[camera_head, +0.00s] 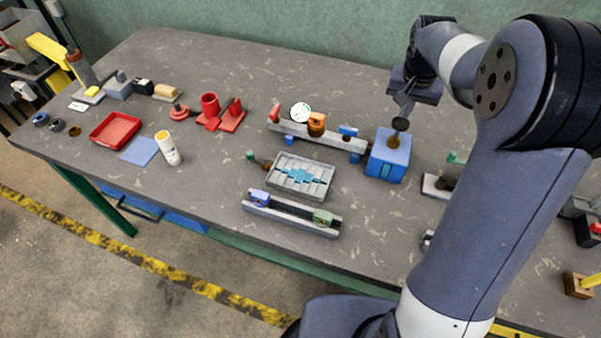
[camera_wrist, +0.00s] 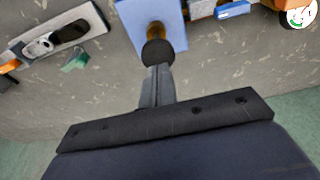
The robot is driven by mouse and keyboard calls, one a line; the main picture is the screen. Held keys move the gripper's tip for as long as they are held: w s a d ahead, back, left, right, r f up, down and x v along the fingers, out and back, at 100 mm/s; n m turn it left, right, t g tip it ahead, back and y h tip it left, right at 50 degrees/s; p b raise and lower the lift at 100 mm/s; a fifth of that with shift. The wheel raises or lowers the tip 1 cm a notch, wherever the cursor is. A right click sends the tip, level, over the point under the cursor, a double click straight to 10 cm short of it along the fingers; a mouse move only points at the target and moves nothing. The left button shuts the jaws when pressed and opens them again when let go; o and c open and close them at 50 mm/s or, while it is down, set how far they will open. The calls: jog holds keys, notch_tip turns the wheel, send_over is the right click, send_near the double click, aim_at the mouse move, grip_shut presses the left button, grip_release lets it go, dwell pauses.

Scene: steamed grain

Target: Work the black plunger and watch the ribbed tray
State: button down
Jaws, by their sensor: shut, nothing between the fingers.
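The black plunger (camera_head: 400,124) is a round black knob on a brass stem. It stands on the blue box (camera_head: 387,160) right of the table's middle. Some stem shows below the knob in the wrist view, where the plunger (camera_wrist: 157,53) lies just beyond my fingertips. My gripper (camera_head: 403,108) is shut and empty, pointing down right over the knob. I cannot tell whether the fingertips touch it. The ribbed tray (camera_head: 298,195) is grey, with blue pieces lying across its middle. It sits left of the blue box and is out of the wrist view.
A grey rail (camera_head: 340,142) with an orange block and a white dial (camera_head: 300,112) stands behind the tray. Another rail (camera_head: 290,217) with blue and green blocks lies in front. A red tray (camera_head: 115,131) and white bottle (camera_head: 168,148) are at left. The back middle is clear.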

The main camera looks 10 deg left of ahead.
aim_at(401, 122)
jog(key=shift+f, duration=0.1)
jog(key=shift+f+b, duration=1.6)
jog(key=shift+f, duration=0.7)
jog(key=shift+r+p, duration=3.1)
jog(key=shift+r, duration=0.75)
